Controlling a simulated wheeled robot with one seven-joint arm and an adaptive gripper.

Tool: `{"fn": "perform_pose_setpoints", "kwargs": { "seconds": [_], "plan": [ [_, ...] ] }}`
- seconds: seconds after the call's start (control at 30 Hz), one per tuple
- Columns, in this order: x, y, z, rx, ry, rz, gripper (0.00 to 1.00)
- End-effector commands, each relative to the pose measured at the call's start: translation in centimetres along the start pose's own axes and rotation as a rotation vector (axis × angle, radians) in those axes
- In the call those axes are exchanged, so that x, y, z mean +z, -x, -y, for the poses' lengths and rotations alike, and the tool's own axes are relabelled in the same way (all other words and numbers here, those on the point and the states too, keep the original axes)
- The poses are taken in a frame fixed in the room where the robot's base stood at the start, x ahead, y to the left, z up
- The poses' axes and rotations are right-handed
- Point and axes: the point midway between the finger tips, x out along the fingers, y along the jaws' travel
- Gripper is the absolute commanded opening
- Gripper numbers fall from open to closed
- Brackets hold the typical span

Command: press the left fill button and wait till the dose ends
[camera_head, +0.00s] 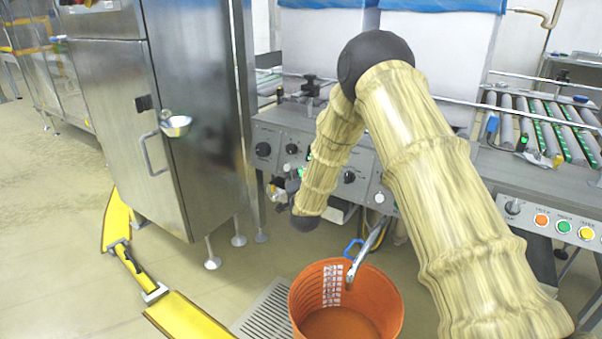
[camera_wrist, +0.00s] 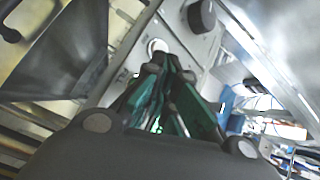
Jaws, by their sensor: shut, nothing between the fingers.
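The grey control panel (camera_head: 364,161) carries dark knobs and small buttons. A green light (camera_head: 301,171) shows on it beside my forearm, which hides part of the panel. In the wrist view my gripper (camera_wrist: 168,72) is shut and empty, its green fingers pointing at the panel face (camera_wrist: 182,38). A pale round button (camera_wrist: 157,46) lies just beyond the fingertips; I cannot tell whether they touch it. I cannot tell which fill button it is. An orange bucket (camera_head: 311,302) stands below a metal spout (camera_head: 362,258). No liquid stream is visible.
A steel cabinet (camera_head: 115,110) stands at the left, with a small metal cup (camera_head: 176,125) on its side. A yellow floor barrier (camera_head: 186,315) runs in front of it. A roller conveyor (camera_head: 545,118) and a colored button box (camera_head: 563,226) are at the right.

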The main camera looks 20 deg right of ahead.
Motion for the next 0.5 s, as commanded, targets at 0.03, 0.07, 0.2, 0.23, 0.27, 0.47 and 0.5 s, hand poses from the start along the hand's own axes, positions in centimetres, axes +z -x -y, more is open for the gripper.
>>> {"fn": "perform_pose_setpoints", "kwargs": {
  "seconds": [0.03,0.07,0.2,0.23,0.27,0.47,0.5],
  "plan": [
    [0.0,0.0,0.0,0.0,0.0,0.0,0.0],
    [0.0,0.0,0.0,0.0,0.0,0.0,0.0],
    [0.0,0.0,0.0,0.0,0.0,0.0,0.0],
    [0.0,0.0,0.0,0.0,0.0,0.0,0.0],
    [0.1,0.1,0.1,0.0,0.0,0.0,0.0],
    [0.6,0.8,0.8,0.001,-0.001,0.001,0.0],
    [0.8,1.1,0.9,0.001,-0.001,0.001,0.0]
  ]
}}
